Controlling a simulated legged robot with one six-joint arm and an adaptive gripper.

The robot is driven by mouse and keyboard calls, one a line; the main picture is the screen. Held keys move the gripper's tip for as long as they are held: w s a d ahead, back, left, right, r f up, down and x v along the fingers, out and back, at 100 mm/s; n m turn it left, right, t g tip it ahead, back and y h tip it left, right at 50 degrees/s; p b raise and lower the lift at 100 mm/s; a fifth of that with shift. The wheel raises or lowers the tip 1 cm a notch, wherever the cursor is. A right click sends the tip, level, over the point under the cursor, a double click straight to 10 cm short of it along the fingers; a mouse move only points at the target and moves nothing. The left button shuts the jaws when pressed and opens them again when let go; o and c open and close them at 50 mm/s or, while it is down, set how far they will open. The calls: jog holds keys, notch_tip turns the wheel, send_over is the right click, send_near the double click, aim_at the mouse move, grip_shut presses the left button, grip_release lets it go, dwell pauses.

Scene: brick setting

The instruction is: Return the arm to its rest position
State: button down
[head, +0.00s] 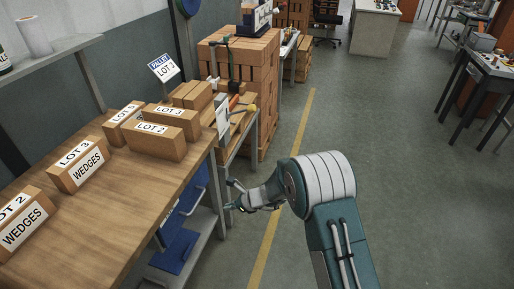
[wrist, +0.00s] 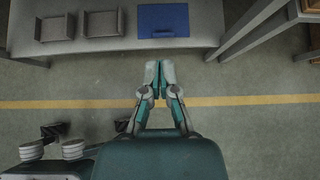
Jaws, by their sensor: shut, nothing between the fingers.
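My gripper (wrist: 154,82) points away from the wrist camera over the bare floor. Its two fingertips are together and hold nothing. In the head view my gripper (head: 234,207) is at the left end of my arm, near the right edge of the wooden bench. My arm (head: 325,180) reaches up from the bottom of the picture and bends left at the white-banded joint.
The wooden bench (head: 110,205) at left bears labelled bricks (head: 157,142). A lower shelf with a blue item (wrist: 163,20) lies beyond the gripper. A brick stack (head: 240,60) stands behind. A yellow line (head: 264,255) crosses the floor, and the floor at right (head: 400,170) is clear.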

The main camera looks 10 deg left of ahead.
jog(key=s+d+r+n+h, duration=0.1)
jog(key=s+d+r+n, duration=0.3)
jog(key=d+r, duration=0.6)
jog(key=s+d+r+n+h, duration=0.15)
jog(key=d+r+n, duration=0.45)
jog(key=r, duration=0.7)
jog(key=s+d+r+n+t+h, duration=0.2)
jog(key=s+d+r+n+h, duration=0.1)
jog(key=s+d, duration=0.7)
jog(key=s+d+r+n+t+h, duration=0.3)
jog(key=s+d+r+n+h, duration=0.1)
jog(key=s+d, duration=0.7)
notch_tip(320, 180, up, 2)
jog(key=shift+d+r+n, duration=0.1)
jog(key=shift+d+n, duration=0.55)
jog(key=shift+n, duration=0.25)
jog(key=shift+h, duration=0.25)
